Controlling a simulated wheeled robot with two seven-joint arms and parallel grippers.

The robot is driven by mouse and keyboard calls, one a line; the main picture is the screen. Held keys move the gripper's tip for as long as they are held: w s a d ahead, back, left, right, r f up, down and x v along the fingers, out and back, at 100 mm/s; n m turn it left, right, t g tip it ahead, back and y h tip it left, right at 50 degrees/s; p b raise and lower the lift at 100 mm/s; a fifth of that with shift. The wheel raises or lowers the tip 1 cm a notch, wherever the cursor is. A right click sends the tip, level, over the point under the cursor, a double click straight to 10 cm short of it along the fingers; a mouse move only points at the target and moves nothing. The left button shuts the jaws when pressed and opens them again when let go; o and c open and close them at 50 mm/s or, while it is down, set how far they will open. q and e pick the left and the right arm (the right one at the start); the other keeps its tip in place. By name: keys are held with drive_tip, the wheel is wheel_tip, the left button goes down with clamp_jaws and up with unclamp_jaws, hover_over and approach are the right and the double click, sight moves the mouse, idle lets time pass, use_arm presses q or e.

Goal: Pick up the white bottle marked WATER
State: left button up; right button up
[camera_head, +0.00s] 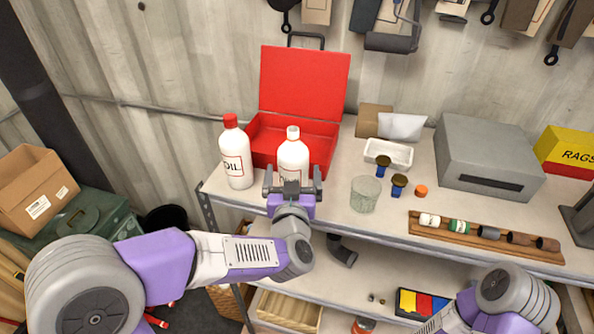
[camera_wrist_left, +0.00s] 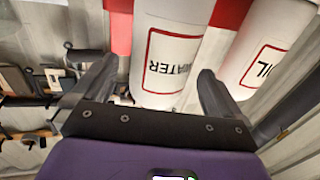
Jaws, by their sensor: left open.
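The white WATER bottle (camera_head: 292,152) with a white cap stands upright on the shelf top, in front of the open red case. In the left wrist view, its label reads WATER on the bottle (camera_wrist_left: 172,50). My left gripper (camera_head: 293,186) is open at the near side of the bottle and hides its lower part. In the wrist view the left gripper's fingers (camera_wrist_left: 158,72) appear on either side of the bottle; whether they touch it I cannot tell. My right arm shows at bottom right, but its gripper is out of view.
A white OIL bottle (camera_head: 236,158) with a red cap stands close to the left. The red case (camera_head: 304,82) is behind. A glass (camera_head: 365,194), a white tray (camera_head: 388,153), a grey box (camera_head: 488,155) and a wooden rack (camera_head: 485,240) occupy the right. The shelf edge is in front.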

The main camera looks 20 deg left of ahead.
use_arm(q)
drive_tip(key=shift+w+a, duration=0.25)
drive_tip(key=shift+w, duration=0.3)
drive_tip(key=x, duration=0.4)
drive_tip(key=shift+w+f, duration=0.1)
drive_tip(key=shift+w, duration=0.15)
drive_tip(key=shift+s, duration=0.1)
drive_tip(key=shift+c, duration=0.5)
drive_tip(key=c, duration=0.9)
drive_tip(key=shift+c, duration=0.5)
drive_tip(key=shift+p, duration=0.3)
